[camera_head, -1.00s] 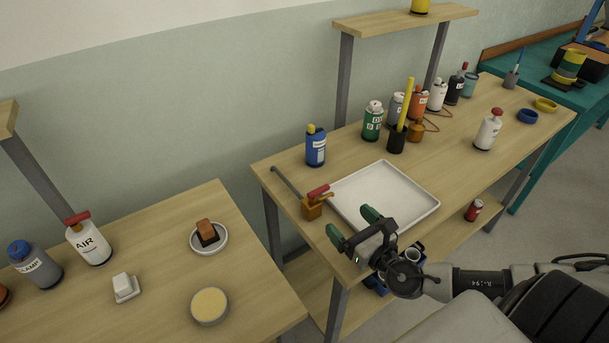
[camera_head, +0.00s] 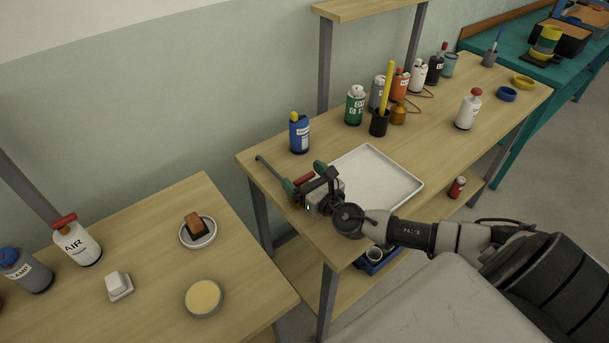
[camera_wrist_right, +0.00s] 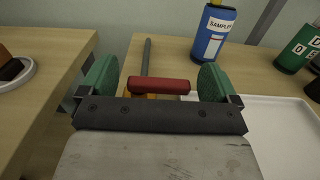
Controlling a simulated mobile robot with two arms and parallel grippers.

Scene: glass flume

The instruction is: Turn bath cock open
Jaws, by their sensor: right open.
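The bath cock has a red handle (camera_wrist_right: 158,85), which lies crosswise between the two green fingertips in the right wrist view. Its grey pipe (camera_wrist_right: 147,57) runs away from me, and a little of its orange body (camera_wrist_right: 140,96) shows under the handle. In the head view the red handle (camera_head: 304,180) shows between the fingers, and the grey pipe (camera_head: 268,170) reaches back left; the body is mostly hidden. My right gripper (camera_head: 304,178) is open around the handle, with a visible gap at the left finger. My left gripper is not in view.
A white tray (camera_head: 385,180) lies just right of the cock. A blue sampler bottle (camera_head: 300,135) stands behind it, with several bottles and a pen cup (camera_head: 379,122) farther right. A second table (camera_head: 150,235) is at left, across a gap.

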